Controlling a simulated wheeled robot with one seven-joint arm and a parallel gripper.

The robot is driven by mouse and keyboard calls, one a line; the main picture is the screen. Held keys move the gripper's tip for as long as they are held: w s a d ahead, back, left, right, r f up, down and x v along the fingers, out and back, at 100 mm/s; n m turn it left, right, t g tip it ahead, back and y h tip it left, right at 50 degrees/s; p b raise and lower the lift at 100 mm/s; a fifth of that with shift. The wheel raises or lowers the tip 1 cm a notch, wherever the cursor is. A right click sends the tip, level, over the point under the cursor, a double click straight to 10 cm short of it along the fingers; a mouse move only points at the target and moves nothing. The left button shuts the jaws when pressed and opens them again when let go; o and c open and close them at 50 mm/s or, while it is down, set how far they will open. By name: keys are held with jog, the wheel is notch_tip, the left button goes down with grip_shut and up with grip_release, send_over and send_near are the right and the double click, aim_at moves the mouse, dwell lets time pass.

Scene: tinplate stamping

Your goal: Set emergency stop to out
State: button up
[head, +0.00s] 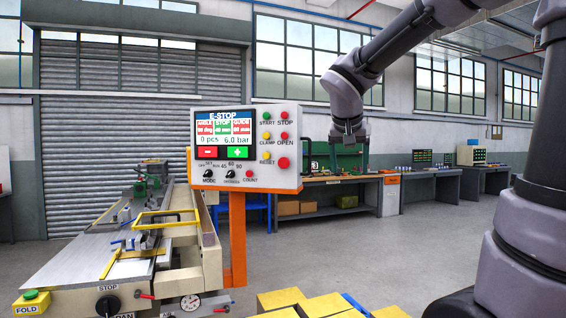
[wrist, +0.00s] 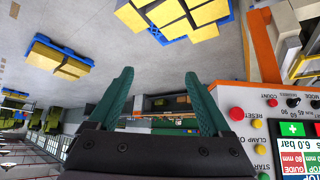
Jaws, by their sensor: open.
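The control panel (head: 247,182) stands on an orange post, and its screen (head: 223,127) has "E-STOP" across the top. The emergency stop looks to be the large red unlabelled button (head: 283,163) at the panel's right edge, beside the yellow RESET button (head: 265,162). It also shows in the wrist view (wrist: 236,113), to the right of my fingers. Whether it is pressed in or out cannot be told. My gripper (head: 351,160) hangs to the right of the panel, apart from it. In the wrist view its two teal fingers (wrist: 160,76) are spread and empty.
A stamping machine (head: 110,275) with a yellow guard frame stands left of the panel. Yellow blocks (head: 322,305) on a blue pallet lie at the front. Workbenches (head: 335,180) line the back. Open air lies between my gripper and the panel.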

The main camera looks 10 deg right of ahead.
jog(key=w+a+r+t+h, duration=0.2)
jog(key=w+a, duration=0.4)
jog(key=w, duration=0.4)
jog(key=t, duration=0.4)
send_near(283, 161)
jog(key=shift+n, duration=0.3)
jog(key=x, duration=0.9)
jog(key=shift+d, duration=0.1)
